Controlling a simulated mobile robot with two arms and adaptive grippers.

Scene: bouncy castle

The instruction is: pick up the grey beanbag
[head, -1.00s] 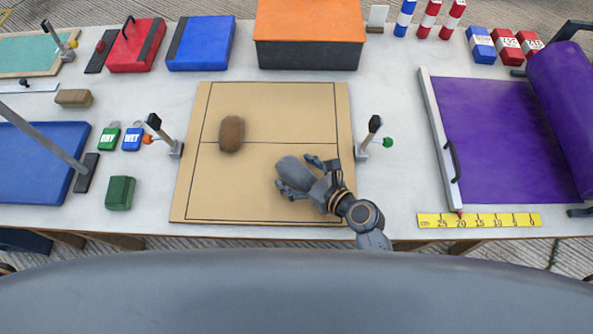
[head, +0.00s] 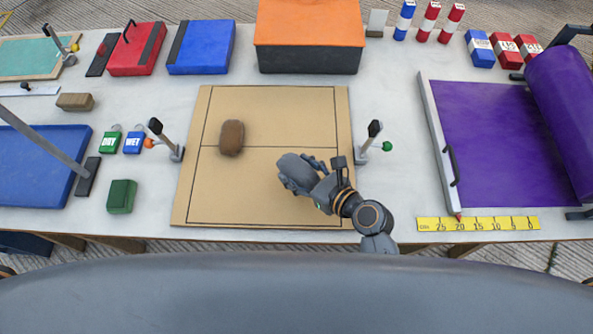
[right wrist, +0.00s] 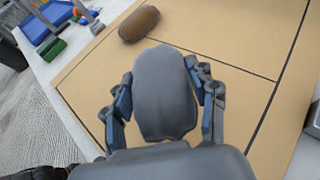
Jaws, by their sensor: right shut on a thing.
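The grey beanbag (head: 296,168) is over the right part of the tan board (head: 260,208). My right gripper (head: 299,175) is shut on it, with a finger on each side. In the right wrist view the beanbag (right wrist: 166,92) sits between the two fingers of my right gripper (right wrist: 165,100). I cannot tell for sure how far it is above the board. My left gripper is not in view.
A brown beanbag (head: 232,138) lies on the left part of the board. Small posts with an orange knob (head: 149,143) and a green knob (head: 387,146) stand at the board's sides. An orange-topped box (head: 309,50) stands behind; a purple mat (head: 500,140) lies right.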

